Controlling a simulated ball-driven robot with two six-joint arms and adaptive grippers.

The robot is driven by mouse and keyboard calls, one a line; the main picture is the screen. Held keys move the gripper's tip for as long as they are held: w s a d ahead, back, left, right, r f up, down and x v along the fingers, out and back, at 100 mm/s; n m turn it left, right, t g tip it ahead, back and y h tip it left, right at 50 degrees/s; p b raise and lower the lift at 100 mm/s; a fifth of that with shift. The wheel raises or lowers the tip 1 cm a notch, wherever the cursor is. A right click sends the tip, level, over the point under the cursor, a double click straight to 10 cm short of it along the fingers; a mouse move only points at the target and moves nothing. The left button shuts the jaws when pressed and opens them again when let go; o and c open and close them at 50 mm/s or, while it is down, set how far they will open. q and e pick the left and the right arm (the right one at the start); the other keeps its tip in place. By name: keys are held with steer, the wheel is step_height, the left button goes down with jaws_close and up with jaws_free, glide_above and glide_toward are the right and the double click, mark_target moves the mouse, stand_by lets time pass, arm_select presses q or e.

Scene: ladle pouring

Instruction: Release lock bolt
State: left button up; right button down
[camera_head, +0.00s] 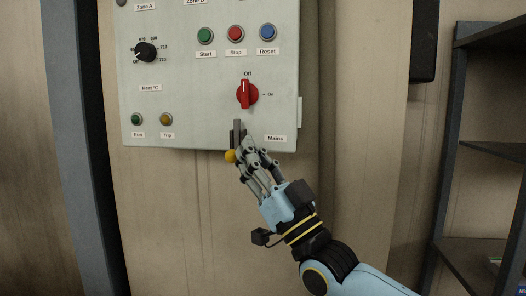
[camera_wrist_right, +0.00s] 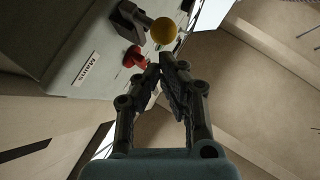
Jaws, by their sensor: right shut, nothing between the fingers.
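The lock bolt shows as a yellow ball knob (camera_head: 230,156) with a dark grey bracket (camera_head: 237,131) at the lower edge of the control panel, below the red mains switch (camera_head: 247,94). The switch's handle is upright, at the Off label. In the right wrist view the knob (camera_wrist_right: 163,30) is beyond the fingertips, beside the grey bracket (camera_wrist_right: 131,18). My right gripper (camera_head: 250,147) is just right of the knob, shut and empty; its fingertips meet in the wrist view (camera_wrist_right: 160,63). I cannot tell whether a finger touches the bolt. My left gripper is out of view.
The pale panel (camera_head: 190,110) carries a black heat knob (camera_head: 145,52), green, red and blue buttons at the top, and two small lamps at lower left. A dark shelf rack (camera_head: 485,150) stands at the right. The wall below the panel is clear left of my arm.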

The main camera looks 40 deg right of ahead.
stand_by(0.3)
step_height(320, 180, down, 2)
steer(key=shift+w+f+b, duration=0.15)
steer(key=shift+b, duration=0.9)
steer(key=a+v, duration=0.1)
steer(key=v, duration=1.1)
steer(key=shift+d, duration=0.4)
